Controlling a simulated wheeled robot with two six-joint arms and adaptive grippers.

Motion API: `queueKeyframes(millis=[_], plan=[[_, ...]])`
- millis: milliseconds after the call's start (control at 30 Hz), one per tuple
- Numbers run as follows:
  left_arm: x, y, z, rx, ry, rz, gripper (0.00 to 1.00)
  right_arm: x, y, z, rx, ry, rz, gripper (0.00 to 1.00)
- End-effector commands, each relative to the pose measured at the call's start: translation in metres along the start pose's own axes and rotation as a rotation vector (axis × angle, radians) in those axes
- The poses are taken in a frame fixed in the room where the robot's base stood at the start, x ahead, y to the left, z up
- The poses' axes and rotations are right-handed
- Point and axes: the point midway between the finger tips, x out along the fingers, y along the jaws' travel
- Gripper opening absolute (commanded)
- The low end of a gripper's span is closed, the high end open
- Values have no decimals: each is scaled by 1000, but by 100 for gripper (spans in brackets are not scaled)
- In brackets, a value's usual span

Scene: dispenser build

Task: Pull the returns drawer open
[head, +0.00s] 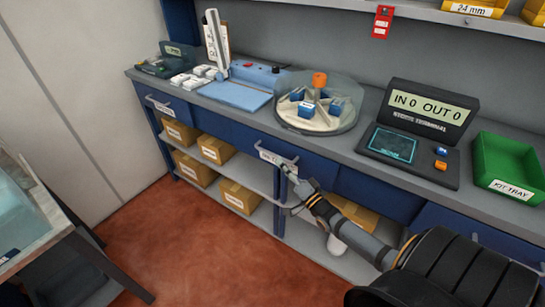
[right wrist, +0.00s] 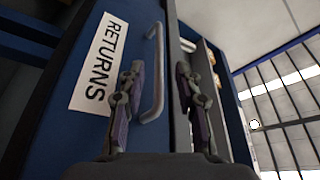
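The returns drawer (head: 248,139) is a blue drawer front under the grey worktop, and it looks flush with the bench. In the right wrist view its front (right wrist: 60,125) fills the left side, with a white RETURNS label (right wrist: 97,62) and a grey bar handle (right wrist: 156,75). My right gripper (head: 288,174) is at the handle, its arm coming from the lower right. In the right wrist view its two fingers (right wrist: 160,100) stand apart, with the handle's lower part between them, nearer the left finger. Contact cannot be told. My left gripper is not in view.
On the worktop (head: 365,163) stand a round clear-lidded carousel (head: 345,120), a black terminal (head: 424,165) reading IN 0 OUT 0, and a green kit tray (head: 490,150). Cardboard boxes (head: 240,196) sit on the shelves below. The red floor (head: 200,260) before the bench is clear.

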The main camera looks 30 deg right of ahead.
Motion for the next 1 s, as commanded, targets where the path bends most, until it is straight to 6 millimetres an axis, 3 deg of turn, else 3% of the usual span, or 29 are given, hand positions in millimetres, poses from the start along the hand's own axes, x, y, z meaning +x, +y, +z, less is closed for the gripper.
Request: queueKeyframes(millis=[100, 300, 667, 933, 1000], plan=[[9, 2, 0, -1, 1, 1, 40, 27, 2, 1, -1, 4, -2, 34], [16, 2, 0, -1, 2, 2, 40, 58, 2, 1, -2, 1, 0, 34], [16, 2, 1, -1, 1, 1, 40, 66, 1, 0, -2, 0, 3, 34], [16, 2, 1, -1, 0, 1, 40, 66, 1, 0, -2, -1, 3, 0], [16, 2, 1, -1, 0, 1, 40, 66, 1, 0, -2, -1, 3, 0]])
